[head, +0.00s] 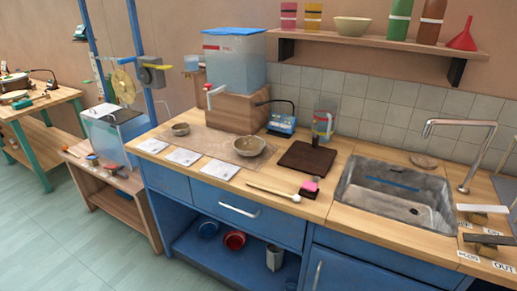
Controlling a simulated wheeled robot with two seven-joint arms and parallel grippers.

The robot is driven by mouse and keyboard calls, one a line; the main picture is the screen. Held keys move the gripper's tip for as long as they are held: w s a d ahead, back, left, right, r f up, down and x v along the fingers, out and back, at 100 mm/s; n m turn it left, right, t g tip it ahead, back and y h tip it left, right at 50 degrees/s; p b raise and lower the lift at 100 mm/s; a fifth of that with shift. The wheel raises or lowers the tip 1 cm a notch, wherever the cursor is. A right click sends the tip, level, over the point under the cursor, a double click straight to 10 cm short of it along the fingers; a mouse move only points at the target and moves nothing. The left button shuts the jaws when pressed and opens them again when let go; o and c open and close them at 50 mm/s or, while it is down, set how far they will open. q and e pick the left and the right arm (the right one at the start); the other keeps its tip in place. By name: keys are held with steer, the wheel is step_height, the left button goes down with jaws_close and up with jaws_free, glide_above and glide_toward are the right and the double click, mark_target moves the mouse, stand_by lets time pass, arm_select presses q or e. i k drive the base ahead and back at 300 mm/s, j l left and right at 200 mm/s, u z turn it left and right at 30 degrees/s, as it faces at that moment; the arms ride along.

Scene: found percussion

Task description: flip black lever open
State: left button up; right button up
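I cannot say for certain which thing is the black lever. A dark flat bar (489,239) lies across a light wooden block on the counter at the right edge, near small labels, one reading OUT. A thin black bent arm (276,102) rises from a blue device (282,124) in front of the tiles. A clear water tank (236,62) with a blue lid has a small tap with a red top (208,88) at its lower left. Neither of my grippers is in view.
A grey sink (395,203) with a tall metal faucet (466,132) fills the right counter. A bowl (249,146), white cards (183,157), a dark board (306,158) and a mallet (273,192) lie left of it. A shelf (370,41) hangs above. The floor (80,240) at left is clear.

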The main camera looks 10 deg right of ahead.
mark_target(490, 240)
steer(key=z, duration=2)
